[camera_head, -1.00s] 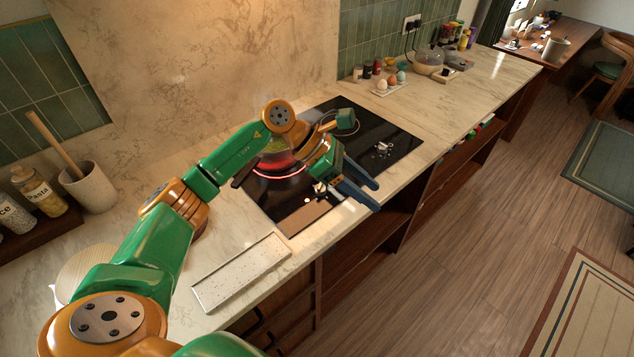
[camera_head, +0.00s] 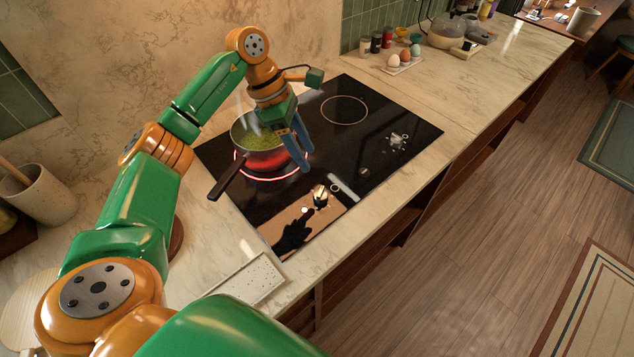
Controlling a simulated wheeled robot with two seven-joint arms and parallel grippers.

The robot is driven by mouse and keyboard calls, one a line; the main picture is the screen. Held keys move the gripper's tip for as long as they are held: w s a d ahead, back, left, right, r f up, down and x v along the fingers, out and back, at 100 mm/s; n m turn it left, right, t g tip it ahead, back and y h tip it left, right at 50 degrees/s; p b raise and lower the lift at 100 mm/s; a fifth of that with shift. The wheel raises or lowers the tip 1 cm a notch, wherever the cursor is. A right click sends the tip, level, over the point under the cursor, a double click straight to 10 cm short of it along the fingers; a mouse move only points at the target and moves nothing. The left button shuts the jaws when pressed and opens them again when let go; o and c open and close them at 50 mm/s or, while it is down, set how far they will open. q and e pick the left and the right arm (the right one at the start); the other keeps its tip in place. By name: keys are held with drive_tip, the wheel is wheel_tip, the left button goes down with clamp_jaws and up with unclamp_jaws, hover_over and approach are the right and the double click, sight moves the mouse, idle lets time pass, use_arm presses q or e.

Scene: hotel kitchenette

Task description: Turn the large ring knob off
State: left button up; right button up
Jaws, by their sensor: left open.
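The black cooktop (camera_head: 372,118) has two knobs on its front part. The nearer knob (camera_head: 320,196), gold and dark, sits in bright light in front of the glowing red ring (camera_head: 268,178). The other knob (camera_head: 398,140), silvery, is farther right. I cannot read any marking on them. My left gripper (camera_head: 303,167) is open, with its blue fingers pointing down over the cooktop. It is between the pan and the nearer knob, apart from that knob and seemingly holding nothing. My right gripper is not in view.
The unlit ring (camera_head: 343,110) behind is bare. A speckled tray (camera_head: 250,280) lies at the front left. Eggs (camera_head: 405,57) and jars stand at the back.

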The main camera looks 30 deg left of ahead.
use_arm(q)
drive_tip(key=b, duration=0.4)
approach(319, 191)
drive_tip(key=shift+x, duration=1.25)
drive_tip(key=shift+w+a+f, duration=0.1)
drive_tip(key=shift+a+f, duration=0.05)
drive_tip(key=shift+f, duration=0.15)
drive_tip(key=p+x, duration=0.2)
drive_tip(key=x, duration=0.3)
drive_tip(key=shift+d+f+p, duration=0.2)
drive_tip(key=shift+d+p, duration=0.05)
drive_tip(key=shift+p, duration=0.05)
drive_tip(key=shift+w+d+f, duration=0.1)
drive_tip(key=shift+f, duration=0.35)
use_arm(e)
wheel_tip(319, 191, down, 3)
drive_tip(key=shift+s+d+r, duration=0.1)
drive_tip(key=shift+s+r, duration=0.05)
use_arm(q)
drive_tip(key=shift+r, duration=0.1)
clamp_jaws()
